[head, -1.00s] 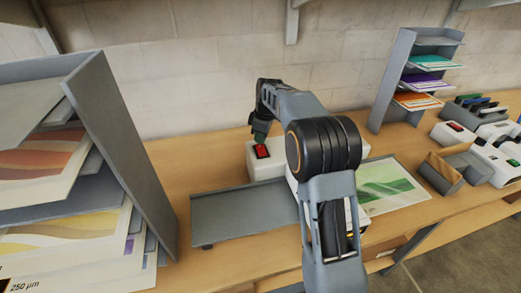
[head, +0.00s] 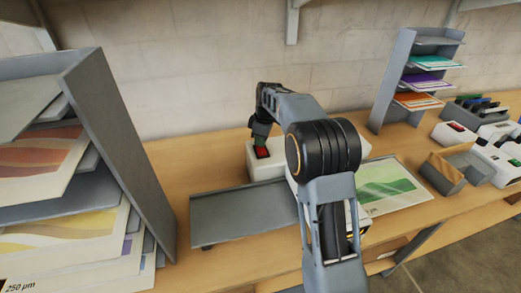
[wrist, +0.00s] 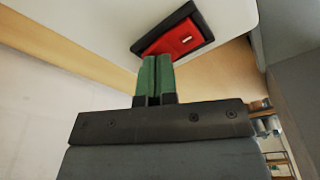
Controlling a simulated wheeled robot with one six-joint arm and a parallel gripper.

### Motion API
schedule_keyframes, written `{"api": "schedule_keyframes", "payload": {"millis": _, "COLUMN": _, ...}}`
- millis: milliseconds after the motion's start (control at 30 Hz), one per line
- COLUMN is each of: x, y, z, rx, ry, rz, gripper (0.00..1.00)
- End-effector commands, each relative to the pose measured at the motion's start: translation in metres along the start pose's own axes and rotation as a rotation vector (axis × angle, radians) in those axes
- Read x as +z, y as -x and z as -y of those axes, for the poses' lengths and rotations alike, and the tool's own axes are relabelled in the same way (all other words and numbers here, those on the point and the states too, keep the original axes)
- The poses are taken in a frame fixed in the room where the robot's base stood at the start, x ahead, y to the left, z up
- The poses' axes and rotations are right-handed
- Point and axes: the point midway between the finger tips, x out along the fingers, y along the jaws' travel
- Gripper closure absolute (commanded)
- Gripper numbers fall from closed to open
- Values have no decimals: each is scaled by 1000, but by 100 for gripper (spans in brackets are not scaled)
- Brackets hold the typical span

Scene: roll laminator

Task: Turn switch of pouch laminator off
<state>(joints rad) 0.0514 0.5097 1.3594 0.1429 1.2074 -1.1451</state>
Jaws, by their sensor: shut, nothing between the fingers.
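The white pouch laminator (head: 267,172) stands on the wooden bench, partly hidden behind my arm. Its red rocker switch (head: 262,152) sits in a black frame on the top left end. The switch also shows large in the wrist view (wrist: 180,37), with a small white mark near one end. My gripper (head: 259,143) is at the switch in the head view. In the wrist view my gripper's green fingertips (wrist: 157,60) are pressed together, empty, right beside the near edge of the switch. I cannot tell whether they touch it.
A grey tray (head: 235,217) lies in front of the laminator. A sheet with a green print (head: 388,190) lies to its right. A grey sorter with paper sheets (head: 128,150) stands close on the left. Another paper rack (head: 392,80) and small devices (head: 455,133) stand at the right.

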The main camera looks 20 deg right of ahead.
Motion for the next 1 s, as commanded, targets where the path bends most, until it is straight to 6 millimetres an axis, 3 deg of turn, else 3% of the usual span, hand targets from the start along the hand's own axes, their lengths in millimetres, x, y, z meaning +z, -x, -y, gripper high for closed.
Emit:
{"api": "schedule_keyframes", "payload": {"millis": 467, "x": 1, "y": -3, "z": 0, "rx": -3, "ry": -1, "rz": 2, "gripper": 100}}
{"api": "schedule_keyframes", "payload": {"millis": 1000, "x": -6, "y": 40, "z": 0, "rx": 0, "ry": 0, "rz": 0, "gripper": 100}}
